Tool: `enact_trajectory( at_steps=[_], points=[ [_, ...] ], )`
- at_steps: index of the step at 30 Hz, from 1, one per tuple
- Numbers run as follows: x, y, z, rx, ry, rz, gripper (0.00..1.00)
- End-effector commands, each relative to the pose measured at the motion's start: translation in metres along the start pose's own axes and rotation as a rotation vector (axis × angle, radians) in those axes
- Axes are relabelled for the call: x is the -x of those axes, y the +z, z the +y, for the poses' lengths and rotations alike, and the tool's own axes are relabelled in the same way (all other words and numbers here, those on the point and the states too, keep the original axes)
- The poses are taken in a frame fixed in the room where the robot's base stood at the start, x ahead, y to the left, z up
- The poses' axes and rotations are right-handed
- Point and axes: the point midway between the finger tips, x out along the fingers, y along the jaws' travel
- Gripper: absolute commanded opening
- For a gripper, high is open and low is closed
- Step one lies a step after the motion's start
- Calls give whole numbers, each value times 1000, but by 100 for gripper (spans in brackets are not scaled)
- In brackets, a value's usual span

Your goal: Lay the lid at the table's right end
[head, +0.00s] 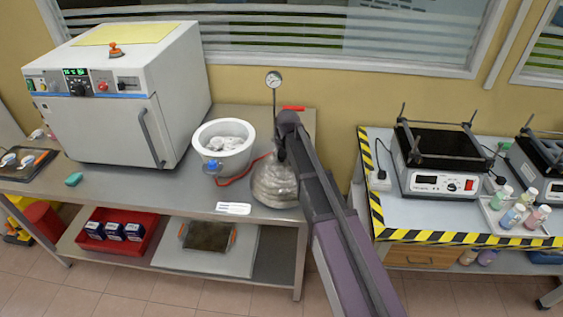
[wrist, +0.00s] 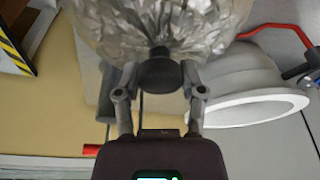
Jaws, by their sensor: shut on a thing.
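The lid is a domed, glassy, grey-mottled piece with a dark knob. In the head view the lid (head: 273,186) is at the right end of the steel table (head: 250,115), partly hidden behind my arm. In the wrist view the lid (wrist: 155,25) fills the top middle, and its black knob is between the fingers of my gripper (wrist: 158,78). The gripper is shut on the knob. Whether the lid touches the tabletop or hangs just above it, I cannot tell.
An open white pot (head: 198,140) with pale contents stands left of the lid, with a red hose (head: 240,177) beside it. A gauge (head: 273,79) on a thin rod rises behind. A white label (head: 233,208) lies at the front edge. A striped-edge table (head: 378,215) stands right, across a gap.

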Motion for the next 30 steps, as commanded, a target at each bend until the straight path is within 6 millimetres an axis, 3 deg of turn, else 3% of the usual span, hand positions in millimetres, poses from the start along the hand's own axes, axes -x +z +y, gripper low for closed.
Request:
enact_trajectory(
  at_steps=[6, 25, 26, 29, 30],
  points=[
    [-18, 5, 0, 0, 0, 1, 0],
    [-23, 6, 1, -1, 0, 1, 0],
    [-22, 6, 1, -1, 0, 0, 58],
    [-22, 6, 1, -1, 0, 0, 86],
    [-22, 6, 1, -1, 0, 0, 86]
  ],
)
